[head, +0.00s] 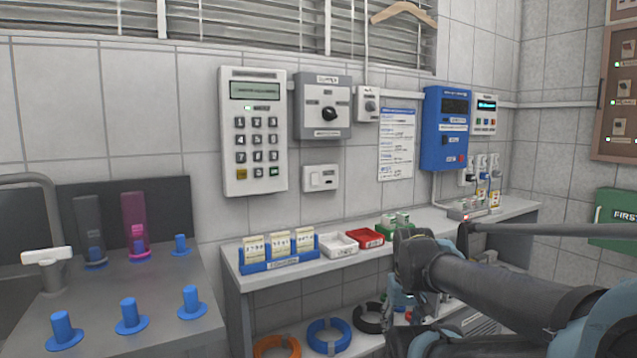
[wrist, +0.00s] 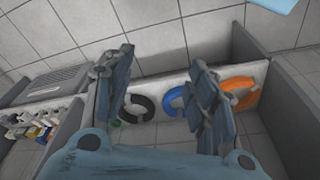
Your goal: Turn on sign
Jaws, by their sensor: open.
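No thing in view is clearly readable as the sign. On the tiled wall in the head view are a grey box with a black rotary knob (head: 329,114), a small white box with a knob (head: 368,103) and a white switch plate (head: 320,179). A white keypad panel (head: 253,132) with a small display hangs to their left. A printed sheet (head: 397,144) hangs to the right. My gripper (wrist: 160,100) is open and empty in the wrist view, its fingers wide apart, pointing toward the lower shelf. In the head view it is largely hidden below the bench edge.
The bench (head: 345,262) holds a blue card rack (head: 278,263), a white tray (head: 338,245) and a red tray (head: 370,238). Coiled hoses, including a blue one (head: 328,337), lie below. A blue wall unit (head: 446,128) hangs at right. Blue pegs (head: 131,313) stand at left.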

